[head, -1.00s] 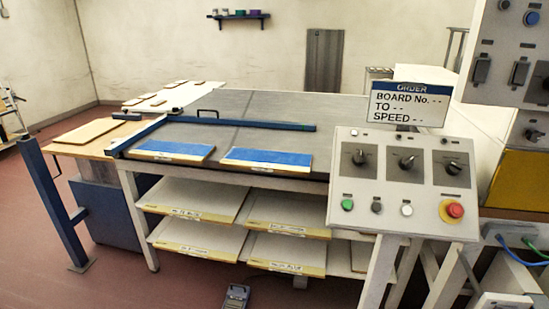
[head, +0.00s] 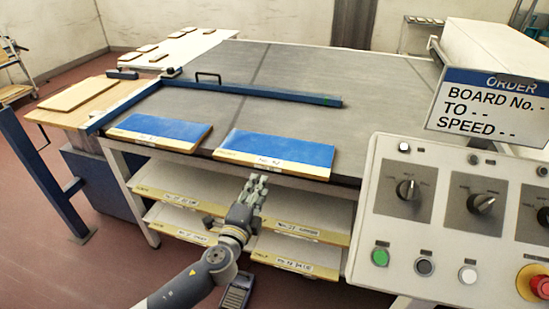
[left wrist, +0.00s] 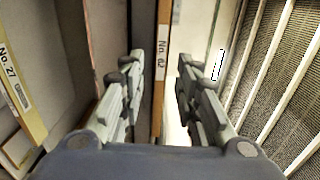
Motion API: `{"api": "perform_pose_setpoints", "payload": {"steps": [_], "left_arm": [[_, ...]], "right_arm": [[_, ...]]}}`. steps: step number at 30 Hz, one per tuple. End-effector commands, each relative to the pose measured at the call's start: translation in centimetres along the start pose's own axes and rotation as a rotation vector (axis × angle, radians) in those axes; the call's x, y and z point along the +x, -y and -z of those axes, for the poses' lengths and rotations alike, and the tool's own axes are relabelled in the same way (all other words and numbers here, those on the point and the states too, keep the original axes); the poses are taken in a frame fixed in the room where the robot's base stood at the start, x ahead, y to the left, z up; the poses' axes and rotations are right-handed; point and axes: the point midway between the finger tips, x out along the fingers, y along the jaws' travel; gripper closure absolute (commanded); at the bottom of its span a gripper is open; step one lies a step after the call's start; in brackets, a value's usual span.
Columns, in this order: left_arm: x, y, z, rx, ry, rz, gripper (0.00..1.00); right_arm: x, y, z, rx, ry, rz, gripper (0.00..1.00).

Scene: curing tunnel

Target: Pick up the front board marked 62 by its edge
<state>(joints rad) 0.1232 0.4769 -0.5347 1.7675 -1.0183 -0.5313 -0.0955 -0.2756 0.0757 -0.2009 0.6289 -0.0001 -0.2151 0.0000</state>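The front board marked 62 (head: 275,149) has a blue top and a tan front edge with a label. It lies flat at the front of the grey table, right of another blue board (head: 160,131). My left gripper (head: 257,186) is just in front of and below its front edge. In the left wrist view the tan edge labelled No. 62 (left wrist: 162,50) runs between the two spread fingers of my left gripper (left wrist: 158,82). A gap shows on each side, so the fingers do not grip it. My right gripper is not in view.
Shelves below hold more labelled boards, one marked No. 27 (left wrist: 22,92) in the wrist view. A blue bar (head: 270,94) with a handle crosses the table behind the front boards. The control panel (head: 455,215) and order sign (head: 490,106) stand at the right.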

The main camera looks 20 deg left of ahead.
Motion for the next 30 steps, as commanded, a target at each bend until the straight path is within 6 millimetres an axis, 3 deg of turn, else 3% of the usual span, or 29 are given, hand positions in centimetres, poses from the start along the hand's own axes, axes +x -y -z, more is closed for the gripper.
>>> {"api": "perform_pose_setpoints", "payload": {"steps": [6,9,13,21,30], "left_arm": [[2.2,0.1,0.0,0.000,0.000,0.002,0.70],[3.7,0.0,0.0,-0.001,0.001,0.003,0.70],[5.7,-0.1,0.0,0.000,0.001,0.001,0.70],[8.8,-0.2,0.0,-0.003,0.001,0.000,0.70],[9.8,-0.1,0.0,-0.003,0.000,-0.001,0.70]], "right_arm": [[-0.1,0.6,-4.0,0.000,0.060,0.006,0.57],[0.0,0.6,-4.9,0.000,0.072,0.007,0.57],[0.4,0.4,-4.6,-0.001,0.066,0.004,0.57],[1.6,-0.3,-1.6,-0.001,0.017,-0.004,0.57],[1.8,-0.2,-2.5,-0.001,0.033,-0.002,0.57]]}}
